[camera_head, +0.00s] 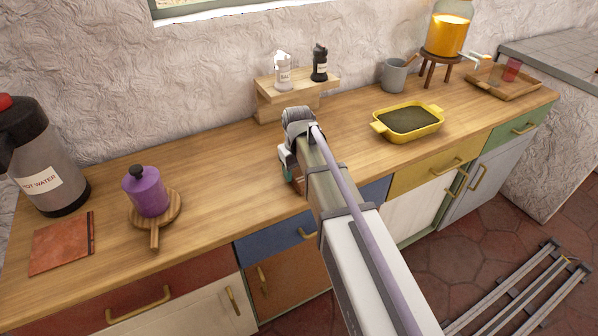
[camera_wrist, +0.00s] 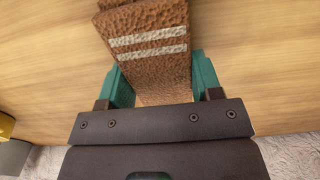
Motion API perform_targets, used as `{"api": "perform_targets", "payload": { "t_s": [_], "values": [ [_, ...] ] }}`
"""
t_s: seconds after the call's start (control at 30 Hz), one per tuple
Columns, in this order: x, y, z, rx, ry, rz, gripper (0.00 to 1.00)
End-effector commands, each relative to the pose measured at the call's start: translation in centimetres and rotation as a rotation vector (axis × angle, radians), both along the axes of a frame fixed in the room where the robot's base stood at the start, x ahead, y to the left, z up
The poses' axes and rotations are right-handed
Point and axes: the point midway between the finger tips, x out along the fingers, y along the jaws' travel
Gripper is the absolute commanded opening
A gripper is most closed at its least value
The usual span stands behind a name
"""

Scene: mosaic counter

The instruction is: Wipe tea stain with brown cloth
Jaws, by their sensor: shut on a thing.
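The brown cloth (camera_wrist: 150,50) is a rough, folded piece with two pale stripes, and it fills the space between the teal fingers of my gripper (camera_wrist: 161,80) in the wrist view. My gripper is shut on it, over the wooden counter. In the head view my gripper (camera_head: 289,168) is over the middle of the counter, left of the yellow dish, and my arm hides much of it. Only a small brown bit of the cloth (camera_head: 297,184) shows there. I cannot make out a tea stain in either view; my arm and the cloth hide part of the counter.
A yellow dish (camera_head: 379,127) stands right of my arm. A small shelf (camera_head: 270,98) with two shakers is against the wall. At left are a hot-water flask (camera_head: 63,160), a purple canister (camera_head: 150,196) on a round board and a reddish book (camera_head: 60,242). Bare counter lies between.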

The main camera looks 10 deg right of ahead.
Motion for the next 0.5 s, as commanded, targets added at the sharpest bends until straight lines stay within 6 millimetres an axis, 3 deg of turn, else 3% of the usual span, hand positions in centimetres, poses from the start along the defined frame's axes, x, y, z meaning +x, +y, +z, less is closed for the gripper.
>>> {"api": "perform_targets", "payload": {
  "t_s": [0.5],
  "values": [
    [4.7, 0.9, 0.0, 0.0, 0.0, -0.004, 0.4]
  ]
}}
